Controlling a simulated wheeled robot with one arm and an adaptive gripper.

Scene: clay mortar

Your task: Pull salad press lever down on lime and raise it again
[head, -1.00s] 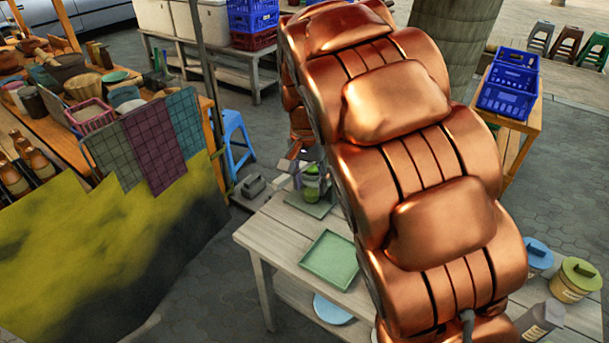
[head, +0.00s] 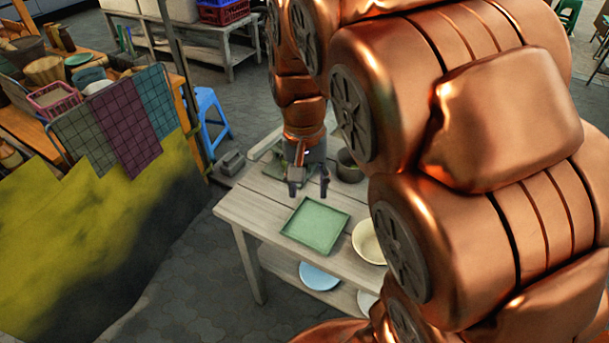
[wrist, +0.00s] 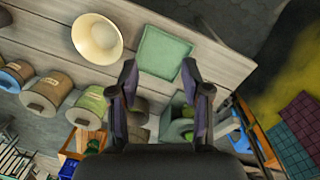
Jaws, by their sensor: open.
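My gripper (head: 308,190) is open and empty, pointing down over the wooden table, behind the green tray in the head view. In the wrist view its two fingers (wrist: 159,75) are spread apart. The salad press (wrist: 178,118) appears as a grey-green body beside the right finger, with bright green showing on it that may be the lime. The finger and wrist partly cover it, and the lever cannot be made out. In the head view the press is mostly hidden behind my gripper and arm; only green parts show there.
A green square tray (head: 316,228) and a cream bowl (head: 368,242) occupy the front of the table (head: 240,208). A dark pot (head: 349,166) stands right of my gripper. Lidded jars (wrist: 91,106) line the table in the wrist view. A grey block (head: 231,163) is at the left end.

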